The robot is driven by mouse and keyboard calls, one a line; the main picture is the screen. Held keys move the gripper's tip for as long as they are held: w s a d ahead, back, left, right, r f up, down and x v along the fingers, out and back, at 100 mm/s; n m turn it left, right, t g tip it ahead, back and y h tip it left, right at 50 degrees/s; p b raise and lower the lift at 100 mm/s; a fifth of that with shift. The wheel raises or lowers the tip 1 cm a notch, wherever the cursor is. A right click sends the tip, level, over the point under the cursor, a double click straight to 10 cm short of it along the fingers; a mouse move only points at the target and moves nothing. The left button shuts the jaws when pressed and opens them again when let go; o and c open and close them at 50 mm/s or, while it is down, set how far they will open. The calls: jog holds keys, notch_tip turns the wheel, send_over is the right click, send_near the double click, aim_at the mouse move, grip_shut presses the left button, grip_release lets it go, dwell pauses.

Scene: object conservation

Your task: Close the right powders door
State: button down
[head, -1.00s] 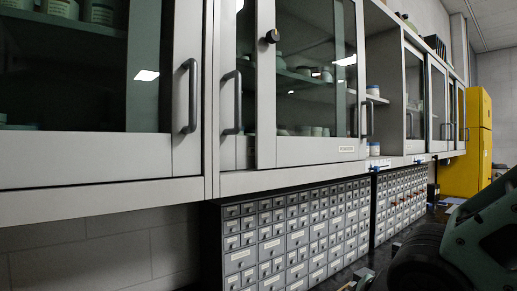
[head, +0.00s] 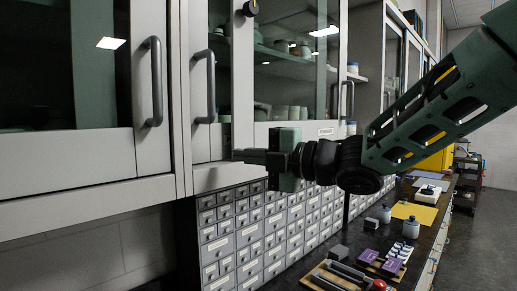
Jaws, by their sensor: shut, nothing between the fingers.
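The right powders door (head: 243,60) is a glass panel in a pale grey frame with a small label at its bottom right. A black knob (head: 250,8) is on its left frame and a dark bar handle (head: 347,98) on its right. It overlaps the pane behind it at the left, and an uncovered gap with jars shows to its right. My gripper (head: 238,155) is shut and empty, pointing left in front of the door's lower edge. Its body hides part of the bottom rail. I cannot tell whether it touches the door.
Another bar handle (head: 203,87) is just left of the door, and a further cabinet handle (head: 152,82) beyond it. Small labelled drawers (head: 250,235) fill the space below. The dark counter at the right holds jars, purple boxes (head: 367,257) and a wooden tray.

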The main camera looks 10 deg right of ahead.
jog(key=p+x, duration=0.1)
jog(key=x, duration=0.1)
jog(key=p+x, duration=0.1)
jog(key=x, duration=0.2)
jog(key=shift+w+a+r, duration=0.15)
jog(key=shift+a+r, duration=0.05)
jog(key=shift+a, duration=0.1)
jog(key=w+d+p, duration=0.2)
jog(key=d, duration=0.1)
jog(key=shift+d+f, duration=0.1)
jog(key=shift+d, duration=0.05)
jog(key=shift+d+f, duration=0.1)
jog(key=shift+d, duration=0.05)
jog(key=shift+w, duration=0.1)
